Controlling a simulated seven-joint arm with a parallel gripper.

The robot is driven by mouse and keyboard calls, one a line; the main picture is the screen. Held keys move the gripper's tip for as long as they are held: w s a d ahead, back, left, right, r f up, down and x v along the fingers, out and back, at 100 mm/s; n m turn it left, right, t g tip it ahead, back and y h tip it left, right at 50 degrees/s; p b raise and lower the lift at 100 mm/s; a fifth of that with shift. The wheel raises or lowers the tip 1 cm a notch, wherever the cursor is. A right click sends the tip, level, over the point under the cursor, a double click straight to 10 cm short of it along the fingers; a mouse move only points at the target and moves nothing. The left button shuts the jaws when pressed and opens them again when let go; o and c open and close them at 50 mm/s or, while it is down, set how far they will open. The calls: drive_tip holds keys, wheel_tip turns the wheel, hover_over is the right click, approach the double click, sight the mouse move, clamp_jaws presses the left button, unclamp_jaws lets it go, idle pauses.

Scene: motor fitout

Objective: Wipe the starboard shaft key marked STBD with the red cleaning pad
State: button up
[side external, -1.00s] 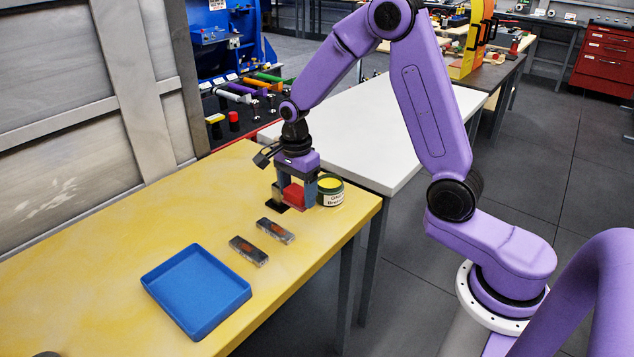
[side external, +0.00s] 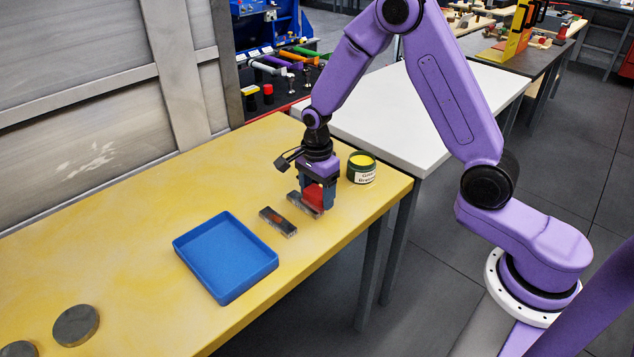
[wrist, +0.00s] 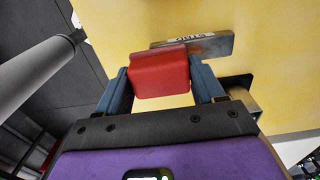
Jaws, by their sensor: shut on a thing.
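My gripper (side external: 316,201) is shut on the red cleaning pad (side external: 314,194), which also shows between the blue fingers in the wrist view (wrist: 159,72). The pad is at the farther of two grey metal keys (side external: 297,201) on the yellow table. In the wrist view this key (wrist: 212,46) bears a pale label that appears to read STBD, and the pad covers part of its near edge. I cannot tell whether pad and key touch. The other key (side external: 278,222) lies nearer the blue tray, with an orange-brown patch on top; its marking is unreadable.
A blue tray (side external: 268,270) stands left of the keys. A green tin with a yellow top (side external: 361,168) stands close to the right of my gripper. Two grey discs (side external: 76,325) lie at the lower left. The yellow table (side external: 130,235) is clear between tray and wall.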

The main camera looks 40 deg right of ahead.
sight(299, 197)
drive_tip(key=shift+f, duration=1.2)
drive_tip(key=shift+w+r, duration=0.1)
drive_tip(key=shift+w, duration=0.75)
drive_tip(key=shift+c, duration=0.4)
drive_tip(key=shift+w, duration=2.4)
drive_tip(key=shift+s, duration=3.15)
drive_tip(key=shift+s+r, duration=0.15)
drive_tip(key=shift+r, duration=4)
